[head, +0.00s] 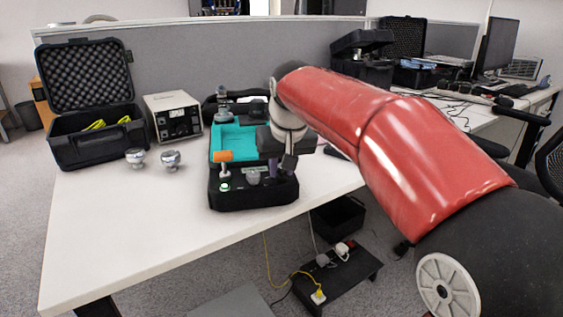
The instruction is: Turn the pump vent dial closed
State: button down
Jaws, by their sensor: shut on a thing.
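The calibration unit (240,197) is a black case with a teal top (228,140), standing on the white table. An orange-topped post (224,156), a green button (224,187) and a small grey knob (253,178) are along its front. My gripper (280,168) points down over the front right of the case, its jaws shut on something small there. By its place this looks like the pump vent dial, but the fingers mostly hide it, and I cannot read its angle.
Two silver sensors (170,160) and a grey meter box (172,115) stand left of the unit. An open black foam-lined case (95,137) is at the far left. My red arm covers the right side. The front left of the table (130,225) is clear.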

jog(key=n, duration=0.2)
jog(key=n+y+p, duration=0.1)
jog(key=n, duration=0.1)
jog(key=shift+d+r+n+g+y, duration=0.1)
jog(key=shift+n+g+y, duration=0.2)
jog(key=shift+w+n+g+y, duration=0.1)
jog(key=shift+n+g+y, duration=0.4)
jog(key=shift+n, duration=1.4)
jog(key=c, duration=1.2)
grip_release()
jog(key=v, duration=0.7)
jog(key=shift+r, duration=0.3)
jog(key=shift+d, duration=0.1)
